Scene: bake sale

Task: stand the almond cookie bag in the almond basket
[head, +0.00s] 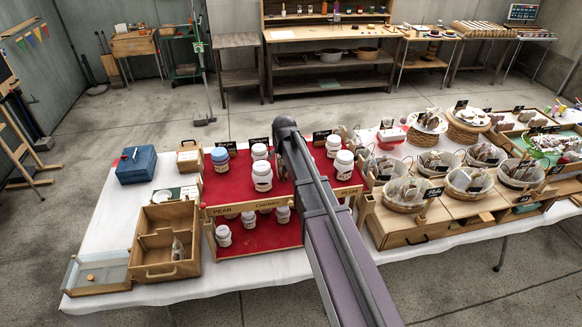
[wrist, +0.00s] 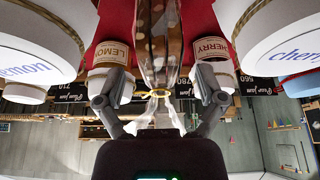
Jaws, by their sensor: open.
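In the wrist view a clear bag with brown cookies (wrist: 158,42) and a gold tie stands between two jars; I cannot read its flavour. My gripper (wrist: 160,88) is open, with its fingers on either side of the bag's tied neck and apart from it. In the head view my arm hides most of this bag and the fingers. Several round baskets with bagged goods, such as this basket (head: 404,207), stand on the right of the table. Their dark cards are too small to read, so I cannot tell which is the almond basket.
White jars (head: 262,176) stand close around my gripper on a red two-level stand (head: 237,173). A lemon jar (wrist: 112,54) and a cherry jar (wrist: 212,50) flank the bag. A wooden crate (head: 152,240) holding a small bag and a blue box (head: 136,164) are on the left.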

